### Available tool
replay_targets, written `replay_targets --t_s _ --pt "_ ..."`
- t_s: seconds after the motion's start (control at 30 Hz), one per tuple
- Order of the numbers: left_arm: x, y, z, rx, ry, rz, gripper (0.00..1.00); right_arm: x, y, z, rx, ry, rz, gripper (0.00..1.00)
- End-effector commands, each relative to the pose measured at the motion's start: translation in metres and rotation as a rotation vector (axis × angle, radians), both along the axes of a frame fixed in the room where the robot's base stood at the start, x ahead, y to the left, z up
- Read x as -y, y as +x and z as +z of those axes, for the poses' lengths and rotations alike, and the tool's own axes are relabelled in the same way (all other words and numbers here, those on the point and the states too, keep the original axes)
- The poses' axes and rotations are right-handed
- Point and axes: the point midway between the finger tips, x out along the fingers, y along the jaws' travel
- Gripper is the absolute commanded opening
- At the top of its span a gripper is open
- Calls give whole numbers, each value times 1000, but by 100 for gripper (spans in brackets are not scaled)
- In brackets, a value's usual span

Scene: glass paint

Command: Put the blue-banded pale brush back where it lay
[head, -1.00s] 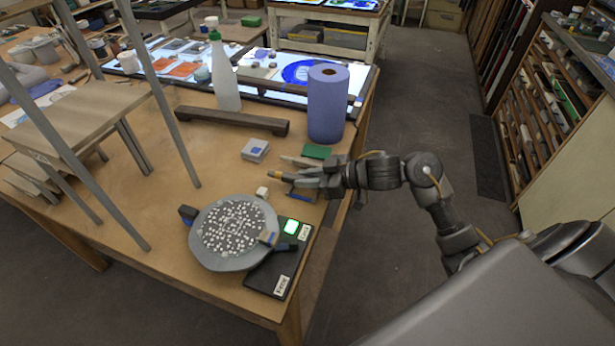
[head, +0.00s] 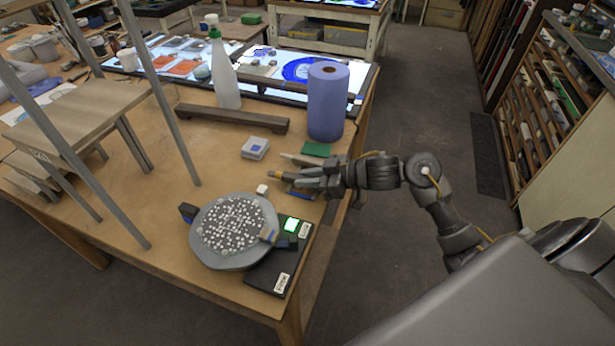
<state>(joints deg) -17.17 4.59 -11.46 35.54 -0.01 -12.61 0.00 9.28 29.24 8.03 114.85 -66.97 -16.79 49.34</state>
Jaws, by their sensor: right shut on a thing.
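My right gripper (head: 292,180) reaches in from the right, low over the table's right edge, with its fingers pointing left. It is shut on a slim thing, taken to be the brush (head: 276,175). Only a small tan and dark end shows past the fingertips; the rest is hidden by the fingers, and I cannot make out a blue band on it. A flat dark piece with a blue strip (head: 301,194) lies just below the fingers. A pale slim stick (head: 297,159) lies behind the gripper. My left gripper is out of view.
Around the gripper are a green pad (head: 317,149), a small box with a blue label (head: 255,148), a white block (head: 262,189) and a round grey tray of white bits (head: 207,252) on a black scale (head: 270,274). A purple roll (head: 327,105) stands behind.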

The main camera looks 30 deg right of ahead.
Motion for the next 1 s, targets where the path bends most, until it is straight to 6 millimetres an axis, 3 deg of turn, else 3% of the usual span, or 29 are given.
replay_targets --t_s 0.27,0.3,0.5,0.8,1.0 --pt "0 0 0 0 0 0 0 0 0 -3 0 0 0 0" --pt "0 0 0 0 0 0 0 0 0 -3 0 0 0 22" --pt "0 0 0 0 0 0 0 0 0 -3 0 0 0 45" --pt "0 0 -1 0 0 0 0 3 -2 -2 0 -1 -1 45" --pt "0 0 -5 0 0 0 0 22 -21 7 0 -6 1 45"
